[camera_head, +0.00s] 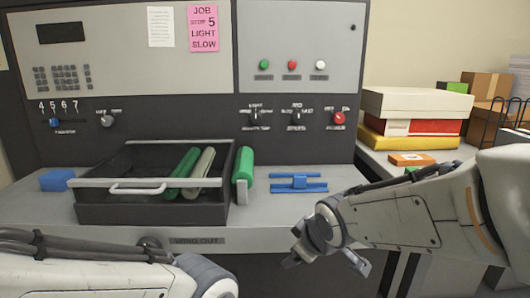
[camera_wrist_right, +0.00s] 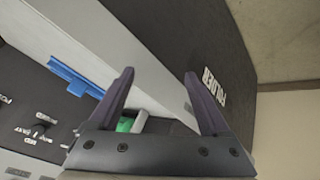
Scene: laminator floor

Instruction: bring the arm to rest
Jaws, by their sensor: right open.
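My right gripper (camera_head: 325,264) is open and empty. It hangs in front of the machine's front edge, below and to the right of the blue holder (camera_head: 299,183). In the right wrist view my right gripper (camera_wrist_right: 160,74) shows two dark fingers spread apart with nothing between their tips. My right arm comes in from the right edge. My left arm reaches in at the lower left, and its gripper lies out of the picture.
A dark open drawer (camera_head: 98,213) holds green and grey rolls (camera_head: 181,172). A green roll (camera_head: 245,166) stands beside it on the grey ledge (camera_head: 262,215). A blue block (camera_head: 57,180) is at left. Boxes (camera_head: 415,104) are stacked on the right-hand table.

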